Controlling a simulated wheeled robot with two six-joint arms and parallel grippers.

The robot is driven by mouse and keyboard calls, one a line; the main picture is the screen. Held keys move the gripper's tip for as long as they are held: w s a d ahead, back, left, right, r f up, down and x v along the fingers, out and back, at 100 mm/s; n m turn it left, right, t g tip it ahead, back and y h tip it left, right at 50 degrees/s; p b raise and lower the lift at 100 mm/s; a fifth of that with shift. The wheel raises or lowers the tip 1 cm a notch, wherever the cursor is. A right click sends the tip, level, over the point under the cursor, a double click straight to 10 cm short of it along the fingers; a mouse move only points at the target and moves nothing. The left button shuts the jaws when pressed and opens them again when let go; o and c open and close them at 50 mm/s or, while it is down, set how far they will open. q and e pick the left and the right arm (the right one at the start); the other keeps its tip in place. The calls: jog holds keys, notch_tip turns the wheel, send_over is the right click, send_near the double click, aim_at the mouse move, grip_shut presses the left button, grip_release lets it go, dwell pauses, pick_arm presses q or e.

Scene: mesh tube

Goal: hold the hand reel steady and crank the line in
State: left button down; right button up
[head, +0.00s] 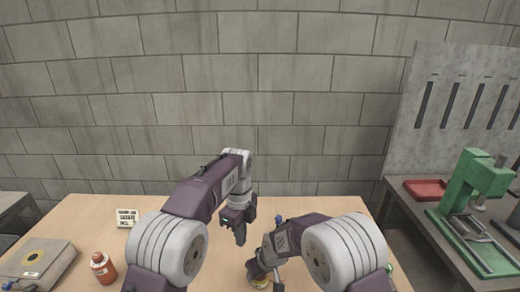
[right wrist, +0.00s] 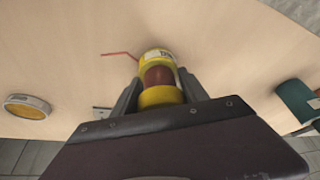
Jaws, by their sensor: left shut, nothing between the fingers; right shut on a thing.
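The hand reel (right wrist: 160,97) is yellow with a reddish-brown middle and a pale label at its far end, seen in the right wrist view. My right gripper (right wrist: 160,88) is shut on it, one finger on each side. A thin red bent piece (right wrist: 120,54) reaches left from the reel; I cannot tell whether it is crank or line. In the head view only a bit of yellow reel (head: 259,284) shows low under my right gripper (head: 264,272). My left gripper (head: 240,236) is shut and empty, pointing down above the table, apart from and beyond the reel.
On the wooden table (head: 85,215) stand a small sign (head: 126,217), a red bottle (head: 103,266) and a grey box (head: 38,262) at left. A green press (head: 475,190) and red tray (head: 427,188) are on the right bench. The table's back middle is clear.

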pick_arm(q)
jog(key=shift+f, duration=2.55)
jog(key=shift+s+d, duration=0.1)
jog(key=shift+d, duration=0.5)
jog(key=shift+w, duration=0.25)
jog(key=shift+w+d, duration=0.35)
jog(key=shift+w, duration=0.2)
jog(key=shift+w+d, duration=0.3)
jog(key=shift+w, duration=0.2)
jog(key=shift+w+d, duration=0.15)
jog(key=shift+d, duration=0.05)
jog(key=shift+w, duration=0.1)
